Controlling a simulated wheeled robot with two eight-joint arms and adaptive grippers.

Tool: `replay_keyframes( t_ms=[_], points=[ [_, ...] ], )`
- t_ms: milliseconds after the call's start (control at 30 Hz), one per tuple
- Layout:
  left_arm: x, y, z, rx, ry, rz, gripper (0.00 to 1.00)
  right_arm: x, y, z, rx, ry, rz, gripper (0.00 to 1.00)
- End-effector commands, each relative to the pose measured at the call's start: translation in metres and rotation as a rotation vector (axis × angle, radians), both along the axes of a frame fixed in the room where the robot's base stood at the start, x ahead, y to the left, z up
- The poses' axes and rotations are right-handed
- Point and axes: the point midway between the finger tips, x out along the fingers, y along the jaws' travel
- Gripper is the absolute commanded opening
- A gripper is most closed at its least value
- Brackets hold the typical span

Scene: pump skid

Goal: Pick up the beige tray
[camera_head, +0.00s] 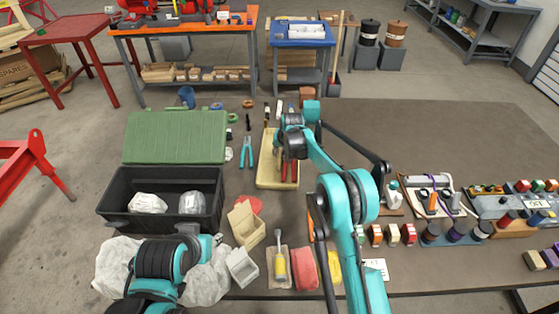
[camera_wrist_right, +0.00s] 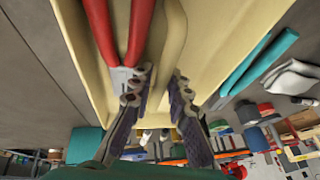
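The beige tray (camera_head: 264,165) lies flat on the brown bench top in the middle of the head view, with red-handled pliers (camera_head: 289,172) in it. My right gripper (camera_wrist_right: 162,76) is at the tray's far end. My arm partly hides that end in the head view. In the right wrist view the tray (camera_wrist_right: 240,22) fills the upper part, with the red handles (camera_wrist_right: 138,25) inside. The two dark fingers are apart, with a cream, curved strip between them; I cannot tell whether they touch it. My left arm is at the lower left, its fingertips not visible.
Teal-handled pliers (camera_head: 247,152) lie close to the tray's left side. An open black case (camera_head: 160,215) with a green lid (camera_head: 175,137) stands farther left. Small boxes, a brush and colored items crowd the front. The bench (camera_head: 440,130) is clear at the back right.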

Motion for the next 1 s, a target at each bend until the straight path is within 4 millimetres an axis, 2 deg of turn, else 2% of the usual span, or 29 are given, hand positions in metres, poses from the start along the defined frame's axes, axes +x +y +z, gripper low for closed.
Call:
replay_keyframes(
  t_ms=[133,200,667,1000],
  points=[
    [0.000,0.000,0.001,0.000,0.000,0.000,0.36,0.000,0.000,0.001,0.000,0.000,0.000,0.14],
    [0.000,0.000,0.001,0.000,0.000,0.000,0.36,0.000,0.000,0.001,0.000,0.000,0.000,0.00],
    [0.000,0.000,0.002,0.000,0.000,0.000,0.36,0.000,0.000,0.005,0.000,-0.001,0.000,0.00],
    [0.000,0.000,0.016,0.000,0.000,0.000,0.36,0.000,0.000,0.038,0.000,-0.001,0.000,0.00]
  ],
)
